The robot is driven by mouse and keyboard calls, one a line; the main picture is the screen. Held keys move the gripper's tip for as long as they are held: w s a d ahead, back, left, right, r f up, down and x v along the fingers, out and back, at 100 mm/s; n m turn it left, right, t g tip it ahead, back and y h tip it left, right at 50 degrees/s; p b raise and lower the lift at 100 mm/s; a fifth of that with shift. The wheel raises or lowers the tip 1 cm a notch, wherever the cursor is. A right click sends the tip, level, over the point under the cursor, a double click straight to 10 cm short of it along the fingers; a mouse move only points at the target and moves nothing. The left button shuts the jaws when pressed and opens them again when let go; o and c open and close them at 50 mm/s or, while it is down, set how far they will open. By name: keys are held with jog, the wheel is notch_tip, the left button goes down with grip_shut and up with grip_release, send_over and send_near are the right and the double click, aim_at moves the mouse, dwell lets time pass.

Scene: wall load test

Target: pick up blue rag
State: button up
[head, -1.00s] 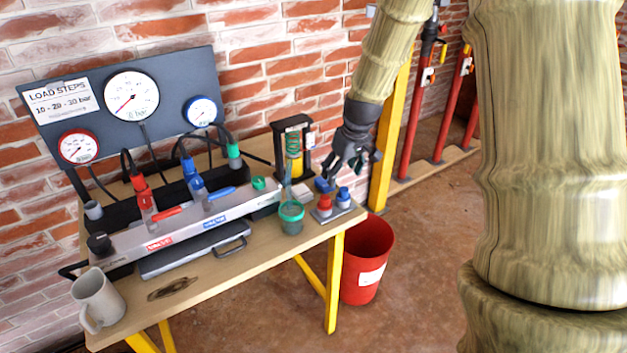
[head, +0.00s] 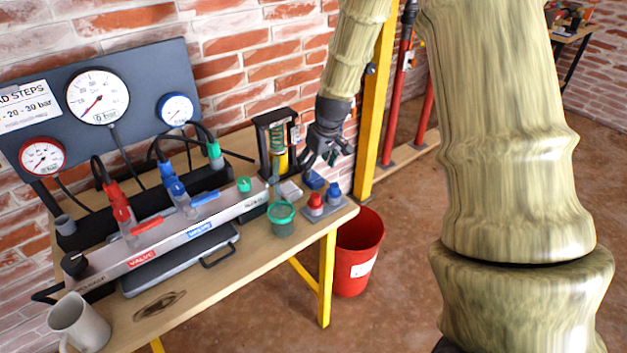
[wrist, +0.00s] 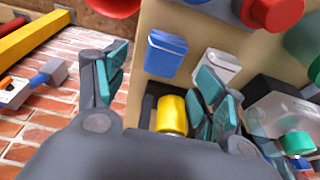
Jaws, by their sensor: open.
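The blue rag (head: 314,180) is a small folded blue block lying near the right back end of the wooden bench (head: 213,291). It also shows in the wrist view (wrist: 165,54), beyond the fingers and between them. My gripper (head: 322,160) hangs above the rag, with its fingers pointing down toward the bench. In the wrist view my gripper (wrist: 160,75) has its two fingers spread wide, with nothing between the tips. The rag looks apart from both fingers.
Beside the rag are a pale folded block (head: 289,191), red and blue capped pieces (head: 316,204), a green-rimmed cup (head: 281,219) and a black frame with a yellow cylinder (head: 277,143). A red bucket (head: 357,252) stands below the bench end. A yellow post (head: 377,110) rises behind.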

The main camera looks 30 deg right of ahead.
aim_at(313, 177)
jog(key=shift+s+x, duration=0.2)
jog(key=shift+x, duration=2.4)
jog(key=shift+a, duration=0.15)
jog(key=shift+c, duration=0.4)
jog(key=c, duration=0.9)
